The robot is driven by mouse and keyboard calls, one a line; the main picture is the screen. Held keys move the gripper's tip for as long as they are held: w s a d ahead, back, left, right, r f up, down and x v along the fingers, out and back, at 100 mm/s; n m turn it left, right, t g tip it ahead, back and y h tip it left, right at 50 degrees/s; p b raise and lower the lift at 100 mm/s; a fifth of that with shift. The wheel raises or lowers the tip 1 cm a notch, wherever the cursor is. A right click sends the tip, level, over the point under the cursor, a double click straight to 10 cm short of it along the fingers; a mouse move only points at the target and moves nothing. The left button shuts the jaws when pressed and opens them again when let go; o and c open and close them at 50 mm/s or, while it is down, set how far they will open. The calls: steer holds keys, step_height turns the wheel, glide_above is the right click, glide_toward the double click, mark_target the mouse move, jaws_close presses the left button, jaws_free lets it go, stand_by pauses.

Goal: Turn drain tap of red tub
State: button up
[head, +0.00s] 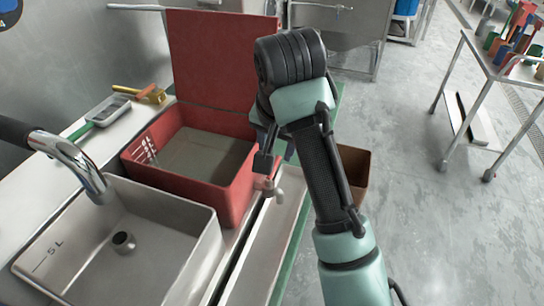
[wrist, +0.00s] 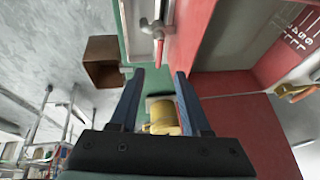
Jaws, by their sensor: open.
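The red tub (head: 225,197) stands on the bench beside the steel sink, with its raised red lid or panel behind it. It also shows in the wrist view (wrist: 215,45). Its small metal drain tap (head: 274,188) sticks out low on the tub's right side. In the wrist view the tap (wrist: 147,27) is at top centre, with a red handle. My gripper (head: 274,152) is above the tap in the head view, beside the tub's right wall. In the wrist view my gripper (wrist: 159,72) is open and empty, its fingertips apart from the tap.
A steel sink (head: 140,240) with a curved faucet (head: 85,165) is at left. A brown box (head: 355,165) stands beyond my arm. A yellow object (wrist: 162,112) shows between my fingers, farther off. A wheeled table (head: 490,75) is at right; the floor between is clear.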

mark_target(273, 175)
steer(key=b+x, duration=0.1)
steer(key=x, duration=1)
steer(key=shift+f, duration=0.2)
steer(key=shift+c, duration=0.2)
jaws_close()
stand_by(0.8)
